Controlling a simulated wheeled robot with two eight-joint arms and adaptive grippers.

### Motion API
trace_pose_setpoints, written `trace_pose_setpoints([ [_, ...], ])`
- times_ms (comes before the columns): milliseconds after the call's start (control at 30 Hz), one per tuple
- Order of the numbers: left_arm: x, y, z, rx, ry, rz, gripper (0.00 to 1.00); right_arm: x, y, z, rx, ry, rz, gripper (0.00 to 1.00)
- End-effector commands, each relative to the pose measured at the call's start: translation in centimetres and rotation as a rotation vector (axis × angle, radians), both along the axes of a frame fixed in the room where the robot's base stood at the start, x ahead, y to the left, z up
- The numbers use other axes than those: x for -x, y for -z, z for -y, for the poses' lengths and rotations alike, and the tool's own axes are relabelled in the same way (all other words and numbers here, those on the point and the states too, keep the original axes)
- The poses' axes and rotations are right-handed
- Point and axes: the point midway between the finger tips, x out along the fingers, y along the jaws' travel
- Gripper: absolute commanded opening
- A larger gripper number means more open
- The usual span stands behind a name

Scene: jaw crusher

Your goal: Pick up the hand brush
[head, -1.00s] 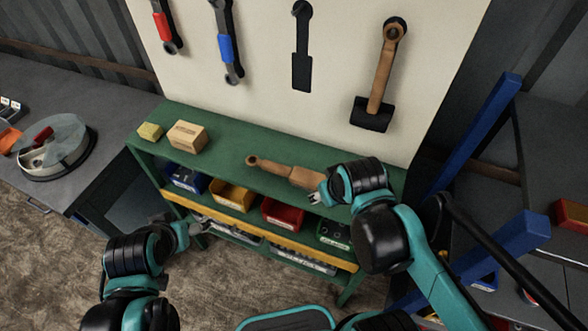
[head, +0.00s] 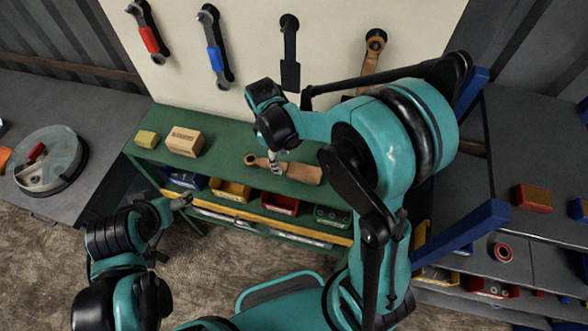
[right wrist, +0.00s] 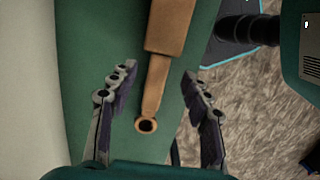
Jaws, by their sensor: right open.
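The wooden hand brush (head: 305,173) lies on the green bench top, its handle with a holed end pointing left and its wider block to the right. In the right wrist view the brush (right wrist: 170,28) runs down the picture. My right gripper (head: 274,165) points down over the handle; in the right wrist view its open fingers (right wrist: 157,74) stand on either side of the handle, apart from it. I cannot tell its exact height above the bench. My left gripper (head: 183,201) is low at the left, by the bench front; its fingers are too small to judge.
A yellow sponge-like block (head: 146,139) and a tan box (head: 184,141) sit on the green bench (head: 222,135), left of the brush. Coloured bins (head: 279,203) fill the shelf below. A blue post (head: 463,240) stands right.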

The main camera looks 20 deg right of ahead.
Motion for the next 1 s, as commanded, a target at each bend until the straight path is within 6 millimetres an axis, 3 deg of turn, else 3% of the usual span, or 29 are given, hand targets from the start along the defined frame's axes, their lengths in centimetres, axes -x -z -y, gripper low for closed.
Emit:
trace_pose_setpoints([
  [300, 0.0, 0.9, 0.0, 0.0, 0.0, 0.0, 0.8, 0.2, 4.5, 0.6, 0.0, 0.001, 0.001, 0.48],
  [567, 0.0, 0.8, 0.0, 0.0, 0.0, 0.0, 0.8, 0.3, 4.8, 0.6, 0.0, 0.002, 0.002, 0.48],
  [600, 0.0, 0.8, 0.0, 0.0, 0.0, 0.0, 0.8, 0.3, 4.8, 0.6, 0.0, 0.002, 0.002, 0.46],
  [767, 0.0, 0.8, 0.0, 0.0, 0.0, 0.0, 0.8, 0.3, 4.8, 0.6, 0.0, 0.002, 0.002, 0.03],
  [1000, 0.0, 0.8, 0.0, 0.0, 0.0, 0.0, 0.8, 0.3, 4.8, 0.6, 0.0, 0.002, 0.002, 0.0],
])
